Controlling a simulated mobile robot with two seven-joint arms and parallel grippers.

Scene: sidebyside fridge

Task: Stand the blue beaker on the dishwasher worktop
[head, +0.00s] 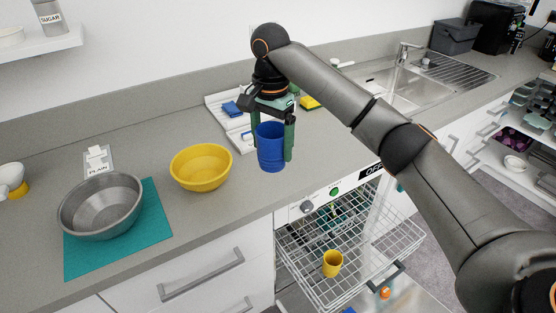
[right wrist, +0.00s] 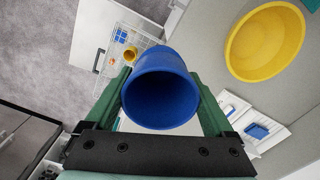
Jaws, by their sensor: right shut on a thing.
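The blue beaker (head: 270,148) is upright between the green fingers of my right gripper (head: 272,134), which is shut on it. In the head view it shows over the grey worktop (head: 240,188) near its front edge, above the open dishwasher (head: 322,206). Whether its base touches the worktop I cannot tell. In the right wrist view I look down into the open, empty-looking mouth of the beaker (right wrist: 160,95), with a finger of the right gripper (right wrist: 160,100) on each side. My left gripper is not in view.
A yellow bowl (head: 201,167) stands left of the beaker. A grey bowl (head: 101,205) sits on a teal mat (head: 75,262). A white tray (head: 216,110) with a blue sponge lies behind. The pulled-out dishwasher rack (head: 300,262) holds a yellow cup (head: 332,263).

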